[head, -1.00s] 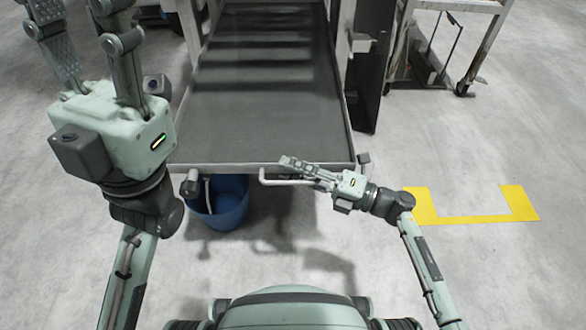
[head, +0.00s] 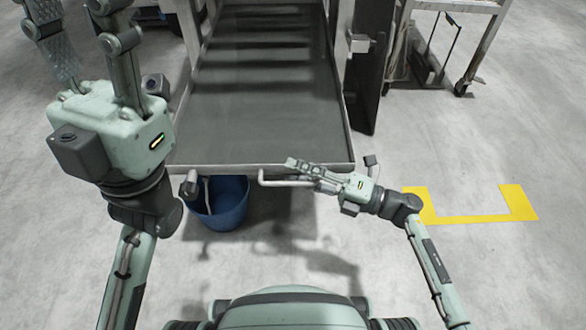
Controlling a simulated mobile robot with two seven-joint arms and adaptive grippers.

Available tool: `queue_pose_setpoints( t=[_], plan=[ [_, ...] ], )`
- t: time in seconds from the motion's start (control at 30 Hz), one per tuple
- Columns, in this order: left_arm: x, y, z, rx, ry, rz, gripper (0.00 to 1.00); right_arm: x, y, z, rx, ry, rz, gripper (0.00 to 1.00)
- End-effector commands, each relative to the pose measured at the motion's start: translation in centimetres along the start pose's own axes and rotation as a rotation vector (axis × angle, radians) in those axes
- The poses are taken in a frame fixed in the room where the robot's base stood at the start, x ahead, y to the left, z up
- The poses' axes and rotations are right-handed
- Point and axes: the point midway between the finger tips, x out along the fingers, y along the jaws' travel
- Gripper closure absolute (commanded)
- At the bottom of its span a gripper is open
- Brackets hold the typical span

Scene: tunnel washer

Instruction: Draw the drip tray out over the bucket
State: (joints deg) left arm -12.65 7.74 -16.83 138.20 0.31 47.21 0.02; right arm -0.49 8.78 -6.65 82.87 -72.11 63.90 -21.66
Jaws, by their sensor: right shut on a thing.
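The drip tray (head: 262,125) is a long, dark grey, shallow tray with a pale rim, running away from me in the middle of the head view. A pale bar handle (head: 272,182) shows at its front edge. My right gripper (head: 298,167) is shut on this handle. The blue bucket (head: 222,208) stands on the floor under the left part of the tray's front edge, its back partly hidden by the tray. My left gripper (head: 78,18) is raised at the upper left, away from the tray, its fingers wide apart and empty; its tips are cut off by the frame.
A dark upright panel (head: 369,75) stands close along the tray's right side. A wheeled metal trolley (head: 452,8) is at the upper right. A yellow floor marking (head: 475,219) lies to the right. The floor in front of the tray is clear.

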Motion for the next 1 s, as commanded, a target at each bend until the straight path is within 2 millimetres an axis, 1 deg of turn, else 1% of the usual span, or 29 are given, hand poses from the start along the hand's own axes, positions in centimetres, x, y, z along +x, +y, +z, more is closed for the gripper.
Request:
queue_pose_setpoints(
  t=[0.03,0.3,0.8,1.0],
  plan=[
    [0.1,0.0,0.0,0.000,0.001,0.000,0.64,-0.5,0.3,0.3,-0.005,-0.004,0.002,0.69],
    [0.1,0.0,0.0,0.000,0.002,0.001,0.64,-2.5,0.2,0.3,-0.004,-0.006,0.001,0.69],
    [-0.1,0.0,0.0,0.000,-0.001,0.000,0.64,-6.0,0.0,0.2,-0.001,-0.005,-0.003,0.69],
    [-0.2,0.0,0.0,0.000,-0.006,-0.002,0.64,-7.1,0.0,0.1,-0.001,-0.003,-0.003,0.69]
  ],
)
